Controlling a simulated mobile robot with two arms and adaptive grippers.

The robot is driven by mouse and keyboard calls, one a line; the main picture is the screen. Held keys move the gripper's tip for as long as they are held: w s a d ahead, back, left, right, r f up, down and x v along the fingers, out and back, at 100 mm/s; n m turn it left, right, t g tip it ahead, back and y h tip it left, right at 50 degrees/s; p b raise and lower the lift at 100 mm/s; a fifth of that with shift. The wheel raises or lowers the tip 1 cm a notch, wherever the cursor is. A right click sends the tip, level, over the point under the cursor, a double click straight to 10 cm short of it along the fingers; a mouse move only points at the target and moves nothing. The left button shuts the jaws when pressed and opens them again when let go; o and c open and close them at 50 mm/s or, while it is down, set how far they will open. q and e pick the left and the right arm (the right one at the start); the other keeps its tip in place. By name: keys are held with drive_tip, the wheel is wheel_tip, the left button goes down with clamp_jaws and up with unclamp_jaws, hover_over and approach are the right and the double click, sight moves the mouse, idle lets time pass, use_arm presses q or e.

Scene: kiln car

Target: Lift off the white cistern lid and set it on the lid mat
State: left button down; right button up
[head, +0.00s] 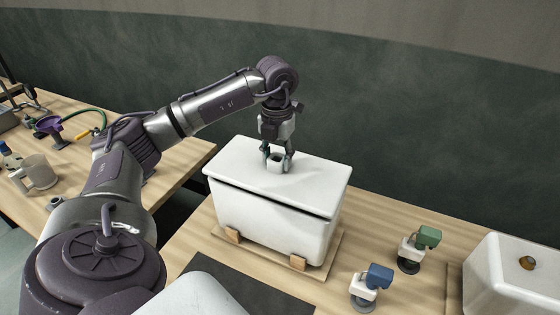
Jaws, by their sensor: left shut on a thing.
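The white cistern lid (300,177) lies over the white cistern (262,222) in the middle of the head view. A dark gap shows between lid and cistern along the front, wider towards the right, so the lid looks slightly tilted or raised there. My left gripper (278,165) points down at the lid's top and is shut on its small knob, which is mostly hidden between the fingers. A dark flat mat (262,296), which looks like the lid mat, lies in front of the cistern, partly hidden by my own body. My right gripper is not in view.
The cistern stands on a wooden base with blocks (297,262). To its right are a blue-topped fitting (366,286) and a green-topped fitting (418,246). Another white tank (510,285) with a brown knob stands far right. A mug (40,172) sits on the left table.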

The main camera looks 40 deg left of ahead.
use_arm(q)
drive_tip(key=shift+r+p, duration=1.25)
drive_tip(key=shift+r, duration=0.65)
